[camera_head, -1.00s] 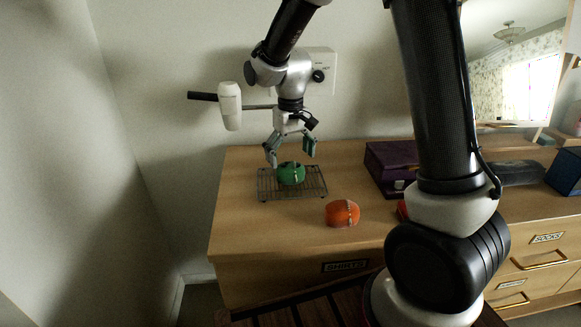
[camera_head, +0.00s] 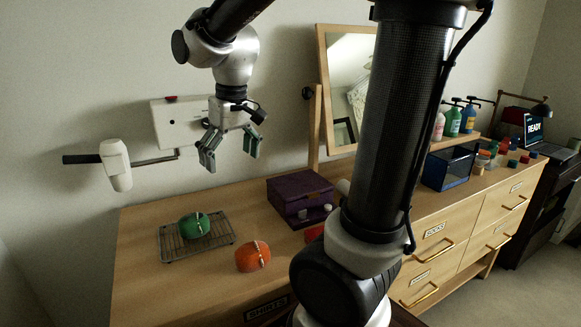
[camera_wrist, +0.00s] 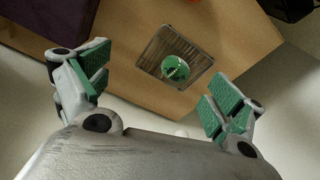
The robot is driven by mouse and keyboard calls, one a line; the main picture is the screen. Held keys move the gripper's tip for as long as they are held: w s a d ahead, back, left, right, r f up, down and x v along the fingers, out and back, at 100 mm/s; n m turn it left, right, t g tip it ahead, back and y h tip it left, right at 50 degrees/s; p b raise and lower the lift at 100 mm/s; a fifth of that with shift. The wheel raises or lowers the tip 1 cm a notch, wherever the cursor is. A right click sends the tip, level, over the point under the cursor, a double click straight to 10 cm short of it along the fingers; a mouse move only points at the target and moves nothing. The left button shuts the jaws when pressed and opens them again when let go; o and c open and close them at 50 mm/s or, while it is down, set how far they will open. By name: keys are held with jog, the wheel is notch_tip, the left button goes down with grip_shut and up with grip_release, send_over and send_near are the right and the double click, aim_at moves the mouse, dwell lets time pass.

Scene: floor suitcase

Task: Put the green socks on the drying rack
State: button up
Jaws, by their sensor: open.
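The green socks (camera_head: 194,225) are a rolled green bundle with a pale band. They rest on the wire drying rack (camera_head: 222,239), which lies low on the left part of the wooden dresser top. The socks also show in the wrist view (camera_wrist: 175,68), on the rack (camera_wrist: 153,55) between and beyond my fingers. My gripper (camera_head: 229,158) is open and empty. It is in the air, above and to the right of the rack, apart from the socks.
An orange rolled bundle (camera_head: 253,257) lies right of the rack. A purple box (camera_head: 300,197) stands behind it, near a mirror (camera_head: 350,90). A white device on a wall arm (camera_head: 116,165) hangs at the left. A dark blue bin (camera_head: 447,169) and bottles stand further right.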

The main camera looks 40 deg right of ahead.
jog(key=s+d+t, duration=0.1)
jog(key=s+d, duration=0.2)
jog(key=s, duration=0.4)
jog(key=s+d+r+m+t, duration=0.1)
jog(key=s+d, duration=0.2)
jog(key=s, duration=0.5)
jog(key=shift+d, duration=0.25)
